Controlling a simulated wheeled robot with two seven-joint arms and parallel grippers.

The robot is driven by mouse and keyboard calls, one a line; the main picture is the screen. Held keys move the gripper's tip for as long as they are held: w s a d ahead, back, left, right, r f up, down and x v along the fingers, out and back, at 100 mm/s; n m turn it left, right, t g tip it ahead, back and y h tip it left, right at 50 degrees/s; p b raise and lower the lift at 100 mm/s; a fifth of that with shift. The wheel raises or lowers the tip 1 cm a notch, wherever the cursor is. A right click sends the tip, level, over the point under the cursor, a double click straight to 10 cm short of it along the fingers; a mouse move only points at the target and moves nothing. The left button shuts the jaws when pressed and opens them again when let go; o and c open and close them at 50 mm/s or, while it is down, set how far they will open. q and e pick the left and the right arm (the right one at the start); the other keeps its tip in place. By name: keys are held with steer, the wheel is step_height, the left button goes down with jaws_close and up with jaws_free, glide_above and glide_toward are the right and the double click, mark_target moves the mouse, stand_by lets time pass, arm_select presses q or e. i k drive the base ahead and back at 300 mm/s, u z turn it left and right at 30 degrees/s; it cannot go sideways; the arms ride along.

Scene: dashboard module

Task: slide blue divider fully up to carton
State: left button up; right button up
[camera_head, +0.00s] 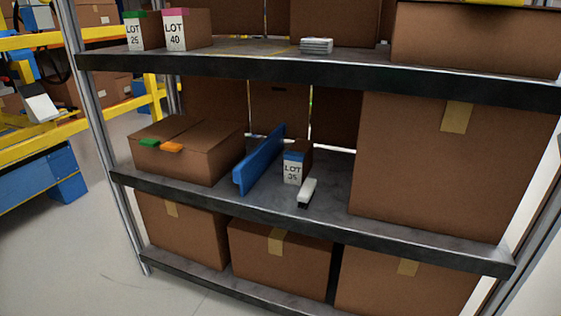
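The blue divider (259,160) stands upright on the middle shelf (330,224), running from the front edge toward the back. A brown carton (187,158) with a green tab and an orange tab on top stands to its left. A narrow gap appears between the carton's right side and the divider. A small box marked LOT 35 (294,168) stands just right of the divider. Neither of my grippers is in view.
A large taped carton (440,165) fills the shelf's right end. The upper shelf (300,69) overhangs, and a metal post (101,130) stands at the left.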

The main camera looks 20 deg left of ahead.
mark_target(248, 171)
steer(key=u, duration=0.3)
steer(key=i, duration=0.85)
steer(key=u, duration=0.5)
